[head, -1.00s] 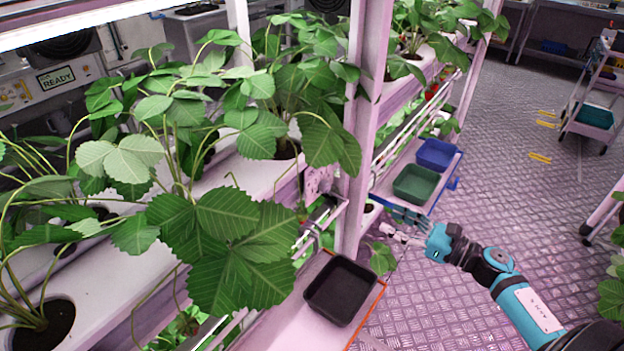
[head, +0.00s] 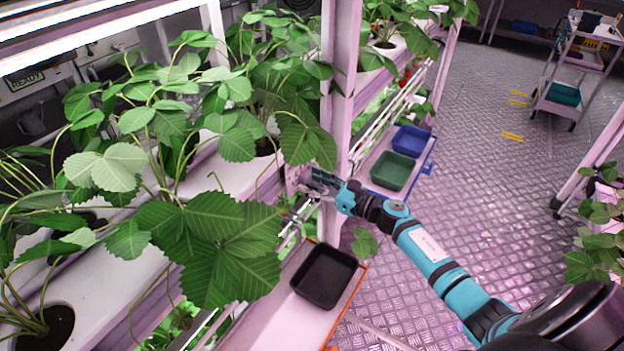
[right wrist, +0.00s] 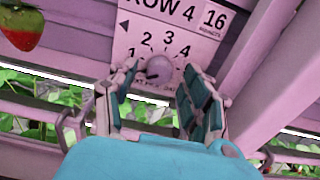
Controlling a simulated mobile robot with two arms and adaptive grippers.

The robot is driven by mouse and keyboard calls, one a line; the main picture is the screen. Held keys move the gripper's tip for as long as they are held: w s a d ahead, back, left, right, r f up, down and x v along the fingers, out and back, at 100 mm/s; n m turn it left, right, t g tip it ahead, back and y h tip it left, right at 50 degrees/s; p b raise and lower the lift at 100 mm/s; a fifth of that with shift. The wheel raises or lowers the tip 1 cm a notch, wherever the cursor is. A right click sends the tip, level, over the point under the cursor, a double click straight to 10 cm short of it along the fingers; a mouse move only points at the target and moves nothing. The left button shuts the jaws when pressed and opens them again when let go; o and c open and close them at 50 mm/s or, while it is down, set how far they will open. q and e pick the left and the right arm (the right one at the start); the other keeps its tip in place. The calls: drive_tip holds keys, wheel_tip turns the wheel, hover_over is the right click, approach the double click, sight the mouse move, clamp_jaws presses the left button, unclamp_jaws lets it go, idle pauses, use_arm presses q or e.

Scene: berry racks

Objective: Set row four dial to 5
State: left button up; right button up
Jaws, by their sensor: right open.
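The row four dial is a round pale knob (right wrist: 161,66) on a white panel (right wrist: 128,42) marked "ROW 4", with numbers in an arc above it. A dark mark shows at the knob's lower left; I cannot tell surely which number the dial is set to. My right gripper (right wrist: 158,88) is open in the right wrist view, with one finger on each side of the knob; contact is not clear. In the head view the right gripper (head: 322,184) is at the rack post, and the knob is hidden. My left gripper is not in view.
Leafy strawberry plants (head: 210,240) overhang the rack to the left. A black tray (head: 325,276) sits on the shelf below the gripper. Green (head: 392,172) and blue (head: 411,139) trays stand beyond.

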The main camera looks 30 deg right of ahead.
drive_tip(key=shift+w+a, duration=0.2)
clamp_jaws()
idle(0.3)
